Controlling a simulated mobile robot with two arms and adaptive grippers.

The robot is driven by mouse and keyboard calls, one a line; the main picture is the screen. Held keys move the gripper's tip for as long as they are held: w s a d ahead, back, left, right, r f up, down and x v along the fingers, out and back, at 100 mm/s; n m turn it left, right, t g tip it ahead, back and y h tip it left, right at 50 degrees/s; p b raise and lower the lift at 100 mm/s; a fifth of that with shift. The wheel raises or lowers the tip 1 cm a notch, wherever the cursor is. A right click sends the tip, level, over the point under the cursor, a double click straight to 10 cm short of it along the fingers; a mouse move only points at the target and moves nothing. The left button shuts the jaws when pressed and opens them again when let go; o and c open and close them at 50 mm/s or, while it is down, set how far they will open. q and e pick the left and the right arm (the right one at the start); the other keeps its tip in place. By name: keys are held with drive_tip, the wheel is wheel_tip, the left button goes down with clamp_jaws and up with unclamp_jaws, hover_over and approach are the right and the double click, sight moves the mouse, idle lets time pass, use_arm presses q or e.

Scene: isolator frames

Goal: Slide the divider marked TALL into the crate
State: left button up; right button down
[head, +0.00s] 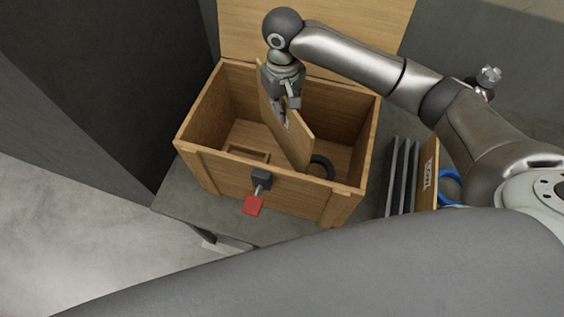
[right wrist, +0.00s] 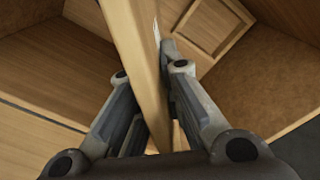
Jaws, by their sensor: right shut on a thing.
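The wooden crate (head: 285,188) stands open on a grey table. My right gripper (head: 284,108) is shut on a flat wooden divider (head: 293,146), which also shows between its fingers in the right wrist view (right wrist: 134,45). The divider is tilted, and its lower part is within the crate's opening. I cannot tell whether it sits in a groove or touches the floor. A pale mark shows on it beside the fingers, but I cannot read it. My left gripper is not in view.
A wooden frame (head: 247,154) and a black ring (head: 323,166) are inside the crate. A latch with a red tag (head: 253,205) hangs on its front. To the right are a slotted grey rack (head: 402,175), another labelled board (head: 429,175) and a blue ring (head: 450,184).

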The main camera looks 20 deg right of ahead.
sight(282, 135)
wheel_tip(282, 135, down, 11)
drive_tip(key=shift+p, duration=0.85)
drive_tip(key=shift+s, duration=0.1)
drive_tip(key=c, duration=1.6)
unclamp_jaws()
drive_tip(key=shift+f, duration=0.15)
wheel_tip(282, 135, up, 12)
drive_tip(key=b, duration=0.2)
drive_tip(key=shift+r, duration=0.2)
